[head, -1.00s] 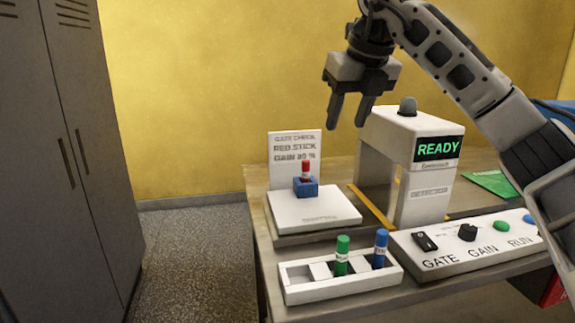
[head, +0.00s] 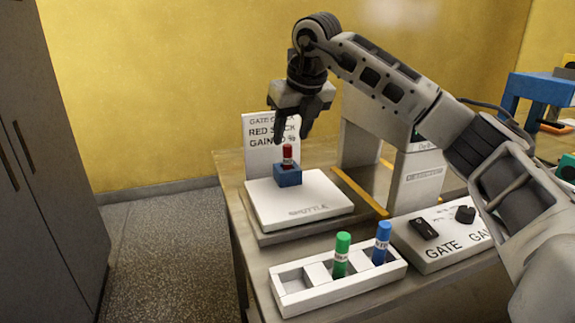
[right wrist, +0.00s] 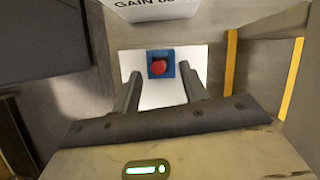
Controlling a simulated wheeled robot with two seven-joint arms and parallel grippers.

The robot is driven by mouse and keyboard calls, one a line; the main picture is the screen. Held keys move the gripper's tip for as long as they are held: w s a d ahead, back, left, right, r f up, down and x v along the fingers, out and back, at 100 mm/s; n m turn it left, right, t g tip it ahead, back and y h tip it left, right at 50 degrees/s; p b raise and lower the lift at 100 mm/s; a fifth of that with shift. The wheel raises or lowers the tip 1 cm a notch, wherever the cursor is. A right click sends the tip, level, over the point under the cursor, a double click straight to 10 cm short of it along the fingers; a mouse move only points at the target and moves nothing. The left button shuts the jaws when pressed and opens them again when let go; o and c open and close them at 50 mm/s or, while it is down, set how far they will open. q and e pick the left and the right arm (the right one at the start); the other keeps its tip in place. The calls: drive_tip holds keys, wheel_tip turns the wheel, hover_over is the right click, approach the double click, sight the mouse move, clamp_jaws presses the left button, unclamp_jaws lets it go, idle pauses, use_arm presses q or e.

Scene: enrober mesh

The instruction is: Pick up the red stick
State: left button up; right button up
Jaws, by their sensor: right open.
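The red stick (head: 288,156) stands upright in a small blue holder (head: 288,176) on the white shuttle plate (head: 325,200). In the right wrist view the red stick (right wrist: 159,68) shows from above, inside the blue holder (right wrist: 168,57), beyond and between the two fingertips. My right gripper (head: 292,138) is open and empty, with its fingers pointing down just above the stick. In the right wrist view the gripper (right wrist: 163,80) has its fingers apart on either side of the stick's line. My left gripper is not in view.
A sign (head: 258,150) stands behind the plate. The white detector arch (head: 417,185) is to the right. A white rack (head: 300,305) in front holds a green stick (head: 341,255) and a blue stick (head: 381,243). A control panel (head: 440,250) lies at the right.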

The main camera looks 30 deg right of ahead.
sight(288, 146)
drive_tip(key=x, duration=0.5)
drive_tip(key=shift+s+a+f, duration=0.2)
drive_tip(key=shift+s, duration=0.1)
drive_tip(key=shift+c, duration=0.2)
clamp_jaws()
drive_tip(key=shift+r, duration=0.1)
